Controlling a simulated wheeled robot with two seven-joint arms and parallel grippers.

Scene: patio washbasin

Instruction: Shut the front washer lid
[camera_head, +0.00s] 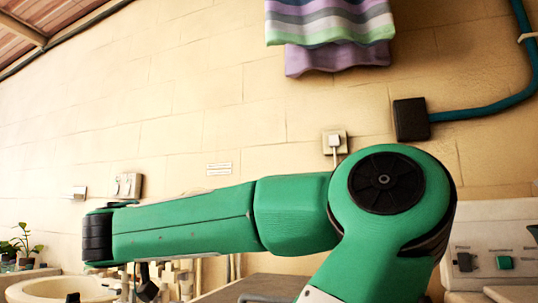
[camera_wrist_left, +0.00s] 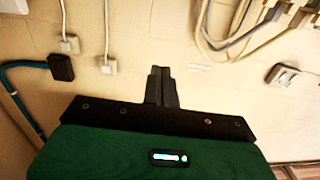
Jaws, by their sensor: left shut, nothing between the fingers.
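The washer's white control panel (camera_head: 495,250) stands at the right edge of the head view, with a dark switch and a green button. A pale flat part (camera_head: 512,294) shows below it at the bottom edge. I cannot tell whether this is the front lid, and the rest of the washer is out of frame or behind my green arm. In the left wrist view my left gripper (camera_wrist_left: 161,73) is shut and empty, with bare wall behind it. I cannot make out its fingers in the head view. My right gripper is not in view.
A round basin (camera_head: 62,288) stands at the lower left, near a potted plant (camera_head: 26,240). A dark grey surface (camera_head: 255,288) lies below my arm. Striped cloth (camera_head: 330,25) hangs above. A black box (camera_head: 411,119) and wall socket (camera_head: 335,141) are on the wall.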

